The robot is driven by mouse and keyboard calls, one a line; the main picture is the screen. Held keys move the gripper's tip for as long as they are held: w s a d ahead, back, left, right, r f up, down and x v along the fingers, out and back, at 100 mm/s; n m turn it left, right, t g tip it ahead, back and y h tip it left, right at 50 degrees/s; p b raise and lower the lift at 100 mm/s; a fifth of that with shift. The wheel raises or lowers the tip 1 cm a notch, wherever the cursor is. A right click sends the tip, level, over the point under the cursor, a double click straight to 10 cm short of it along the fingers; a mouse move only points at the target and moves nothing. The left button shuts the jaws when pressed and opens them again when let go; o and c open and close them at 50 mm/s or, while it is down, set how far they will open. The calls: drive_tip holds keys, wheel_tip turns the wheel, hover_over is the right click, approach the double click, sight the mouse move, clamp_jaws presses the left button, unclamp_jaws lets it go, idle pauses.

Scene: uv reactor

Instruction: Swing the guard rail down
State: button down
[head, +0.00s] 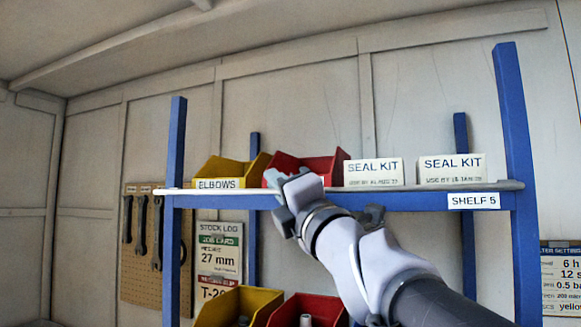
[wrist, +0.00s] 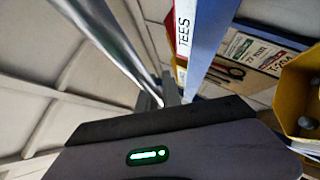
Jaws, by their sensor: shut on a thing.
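The guard rail (head: 420,188) is a thin, pale metal bar. It runs level across the front of the upper shelf, just above the blue shelf beam, and its ends reach past the two front posts. In the wrist view the rail (wrist: 108,40) runs from the top left down to the jaws. My gripper (head: 284,191) is at the rail left of its middle, in front of the red bin. In the wrist view my gripper (wrist: 170,92) is shut on the rail, and its palm hides part of the grip.
Behind the rail stand a yellow ELBOWS bin (head: 222,172), a red TEES bin (head: 318,167) and two SEAL KIT boxes (head: 373,172) (head: 450,168). Blue posts (head: 175,230) (head: 515,150) frame the shelf. Lower bins (head: 238,305) sit below. A tool board (head: 150,285) hangs at left.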

drive_tip(key=m+h+p, duration=0.1)
drive_tip(key=p, duration=0.1)
drive_tip(key=r+m+p, duration=0.1)
drive_tip(key=p, duration=0.1)
drive_tip(key=m+h+p, duration=0.1)
drive_tip(key=p, duration=0.1)
drive_tip(key=shift+w+d+r+m+g+h+p, duration=0.1)
drive_tip(key=shift+w+r+m+g+h+p, duration=0.1)
drive_tip(key=shift+r+m+g+h+p, duration=0.15)
drive_tip(key=shift+f+g+p, duration=0.1)
drive_tip(key=shift+g+p, duration=0.15)
drive_tip(key=shift+p, duration=0.1)
drive_tip(key=c, duration=1.5)
unclamp_jaws()
drive_tip(key=shift+f, duration=0.15)
